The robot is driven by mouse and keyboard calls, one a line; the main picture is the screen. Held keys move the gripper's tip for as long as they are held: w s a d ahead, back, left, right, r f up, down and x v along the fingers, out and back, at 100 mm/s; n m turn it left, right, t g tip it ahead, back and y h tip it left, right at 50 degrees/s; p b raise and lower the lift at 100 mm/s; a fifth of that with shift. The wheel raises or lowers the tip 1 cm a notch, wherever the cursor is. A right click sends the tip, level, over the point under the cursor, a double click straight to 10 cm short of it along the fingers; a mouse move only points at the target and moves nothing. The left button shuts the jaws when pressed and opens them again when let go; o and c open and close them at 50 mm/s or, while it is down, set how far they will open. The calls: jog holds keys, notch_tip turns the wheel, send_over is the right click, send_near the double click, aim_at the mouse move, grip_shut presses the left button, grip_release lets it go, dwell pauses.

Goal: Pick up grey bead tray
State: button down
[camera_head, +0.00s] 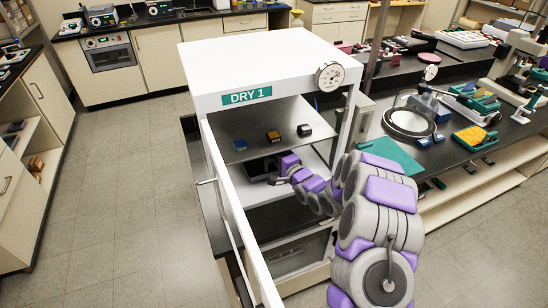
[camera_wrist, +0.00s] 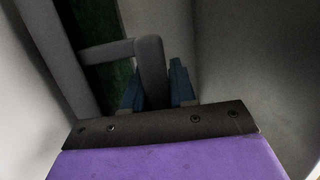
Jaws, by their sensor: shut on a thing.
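My gripper (camera_wrist: 157,82) is shut on a grey wall of the grey bead tray (camera_wrist: 107,51) in the wrist view. Its two blue fingers stand on either side of that wall. Dark green contents (camera_wrist: 104,82) show beyond the grey edges. In the head view my gripper (camera_head: 279,181) reaches inside the open cabinet marked DRY 1, below its upper shelf. A dark tray-like shape (camera_head: 258,168) lies beside it there, partly hidden by my arm. I cannot tell whether the tray is lifted or resting.
The white cabinet (camera_head: 262,53) has its door (camera_head: 232,215) open at the left. On its upper shelf (camera_head: 235,135) sit a blue box (camera_head: 240,145), an orange box (camera_head: 273,136) and a black box (camera_head: 304,130). A crowded bench stands at the right. The floor (camera_head: 115,200) at the left is clear.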

notch_tip(320, 180, up, 2)
jog(key=shift+s+d+r, duration=0.1)
jog(key=shift+s, duration=0.05)
jog(key=s+d+r+p, duration=0.1)
jog(key=s+d+p, duration=0.1)
jog(key=s, duration=1.3)
jog(key=shift+s+d+p, duration=0.2)
jog(key=shift+d+p, duration=0.15)
jog(key=shift+d, duration=0.15)
jog(key=c, duration=1.5)
grip_release()
grip_shut()
